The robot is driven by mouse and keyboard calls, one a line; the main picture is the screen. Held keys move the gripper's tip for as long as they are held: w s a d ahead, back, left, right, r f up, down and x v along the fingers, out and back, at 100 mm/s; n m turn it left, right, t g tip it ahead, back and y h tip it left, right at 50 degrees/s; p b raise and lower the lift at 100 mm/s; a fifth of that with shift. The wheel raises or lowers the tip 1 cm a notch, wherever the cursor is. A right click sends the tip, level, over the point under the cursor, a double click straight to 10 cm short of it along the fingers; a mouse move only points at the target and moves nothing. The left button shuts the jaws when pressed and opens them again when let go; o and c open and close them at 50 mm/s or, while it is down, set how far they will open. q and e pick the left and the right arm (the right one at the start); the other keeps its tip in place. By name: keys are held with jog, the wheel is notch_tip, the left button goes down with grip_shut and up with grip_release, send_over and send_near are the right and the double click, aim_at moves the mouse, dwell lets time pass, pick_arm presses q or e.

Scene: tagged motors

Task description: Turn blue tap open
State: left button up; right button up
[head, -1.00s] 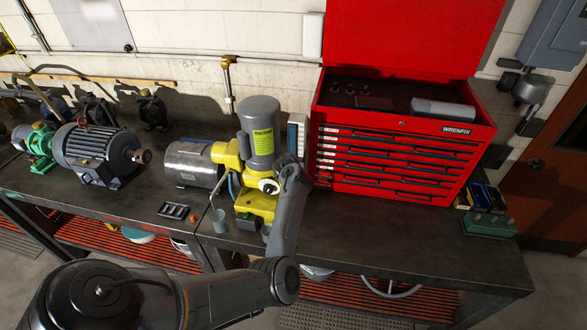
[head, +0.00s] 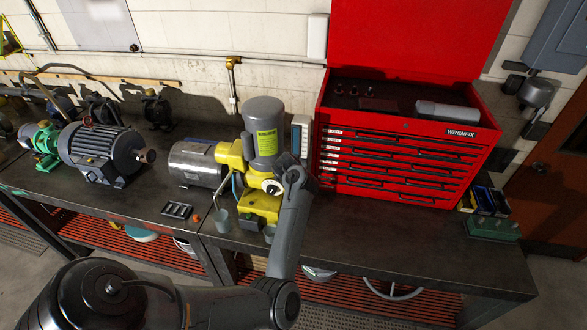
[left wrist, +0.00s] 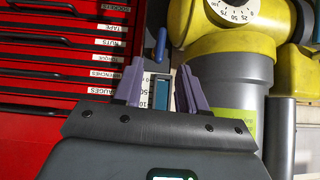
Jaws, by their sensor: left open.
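A blue lever-like piece (left wrist: 161,45), which looks like the blue tap, stands just beyond the fingertips in the left wrist view. My left gripper (left wrist: 160,66) is open, its two purple fingers apart with nothing held. A pale scale panel with a teal block (left wrist: 160,95) shows between the fingers. The yellow machine with a round dial (left wrist: 238,12) is at the right of that view. In the head view the yellow and grey machine (head: 263,130) stands on the bench; my left arm reaches up to its right side and hides the gripper. I cannot make out the tap there.
A red tool chest (head: 400,160) stands close to the right of the machine and fills the left of the wrist view. Motors (head: 105,150), a small black tray (head: 177,210) and a grey cup (head: 221,221) are at the left. The bench front right (head: 400,240) is clear.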

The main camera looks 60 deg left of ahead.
pick_arm(q)
jog(key=shift+v, duration=1.95)
jog(key=s+d+f+m+g+p, duration=0.25)
jog(key=s+f+m, duration=0.25)
jog(key=s+f, duration=0.45)
jog(key=s+d+r+m+h, duration=0.1)
jog(key=s+d, duration=0.3)
jog(key=d, duration=0.8)
jog(key=s+d+r+m+h+p, duration=0.1)
jog(key=s+d+r+m+h, duration=0.1)
jog(key=d, duration=1)
jog(key=s+d+r+m+h, duration=0.2)
jog(key=s+d, duration=0.5)
jog(key=d, duration=0.6)
jog(key=shift+r+m+h+p, duration=0.15)
jog(key=shift+m+h+p, duration=0.25)
jog(key=shift+m+h, duration=0.5)
